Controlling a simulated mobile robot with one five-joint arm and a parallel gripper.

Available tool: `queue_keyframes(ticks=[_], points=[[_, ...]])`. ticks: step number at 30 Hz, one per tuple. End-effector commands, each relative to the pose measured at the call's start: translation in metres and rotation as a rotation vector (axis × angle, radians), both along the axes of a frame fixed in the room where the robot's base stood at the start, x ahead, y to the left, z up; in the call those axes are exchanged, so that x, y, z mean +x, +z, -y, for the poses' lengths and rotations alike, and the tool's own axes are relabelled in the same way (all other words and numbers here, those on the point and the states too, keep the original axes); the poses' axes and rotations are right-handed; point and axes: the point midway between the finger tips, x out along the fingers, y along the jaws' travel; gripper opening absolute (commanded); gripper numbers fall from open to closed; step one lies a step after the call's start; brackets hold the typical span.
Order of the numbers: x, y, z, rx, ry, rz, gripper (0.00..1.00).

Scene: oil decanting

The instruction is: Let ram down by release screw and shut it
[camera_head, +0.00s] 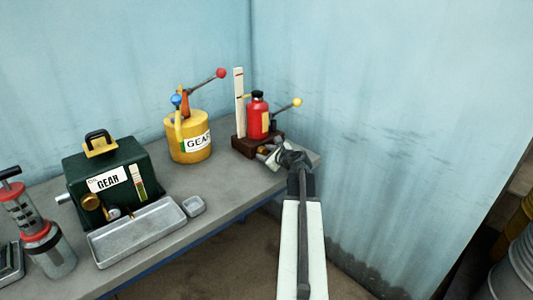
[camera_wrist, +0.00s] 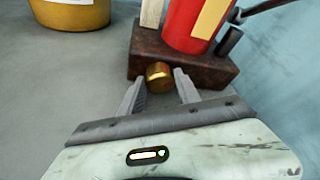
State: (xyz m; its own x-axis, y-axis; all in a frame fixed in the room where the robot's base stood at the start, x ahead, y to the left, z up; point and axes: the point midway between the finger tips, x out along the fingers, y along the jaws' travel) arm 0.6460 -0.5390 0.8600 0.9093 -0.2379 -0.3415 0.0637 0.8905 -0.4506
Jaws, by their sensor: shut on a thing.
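The red jack (camera_head: 257,121) stands on a dark brown base (camera_head: 246,147) at the bench's right end, with a dark cap on top. Its lever with a yellow knob (camera_head: 297,103) points up to the right. In the wrist view the red body (camera_wrist: 192,22) rises from the base (camera_wrist: 208,72). The brass release screw (camera_wrist: 159,74) sticks out from the base's near face. My gripper (camera_head: 270,152) is at the base's front; in the wrist view its jaws (camera_wrist: 158,84) are closed around the brass screw head, one on each side. The ram's height is unclear.
A white scale (camera_head: 239,100) stands upright beside the jack. A yellow oil can (camera_head: 188,139) with a red-knobbed lever is left of it. A green box (camera_head: 111,178), metal tray (camera_head: 137,233) and hand pump (camera_head: 38,232) stand further left. The blue wall is close behind the jack.

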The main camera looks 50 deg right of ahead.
Motion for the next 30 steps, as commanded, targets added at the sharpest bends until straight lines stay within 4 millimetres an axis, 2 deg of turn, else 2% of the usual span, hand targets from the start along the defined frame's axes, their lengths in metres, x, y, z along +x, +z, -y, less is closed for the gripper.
queue_keyframes(ticks=[7, 8, 9, 10, 23, 26, 30], points=[[-0.001, -0.001, -0.001, 0.000, 0.002, -0.004, 0.00], [-0.001, -0.001, -0.001, 0.000, 0.002, -0.004, 0.45], [-0.001, -0.001, 0.000, 0.000, 0.002, -0.003, 0.56], [-0.001, -0.001, 0.000, 0.000, 0.002, -0.003, 0.61], [-0.004, 0.002, -0.001, 0.001, 0.000, -0.001, 0.61], [-0.015, 0.007, -0.004, 0.002, -0.002, -0.001, 0.61], [-0.039, 0.017, -0.011, 0.002, -0.002, -0.001, 0.61]])
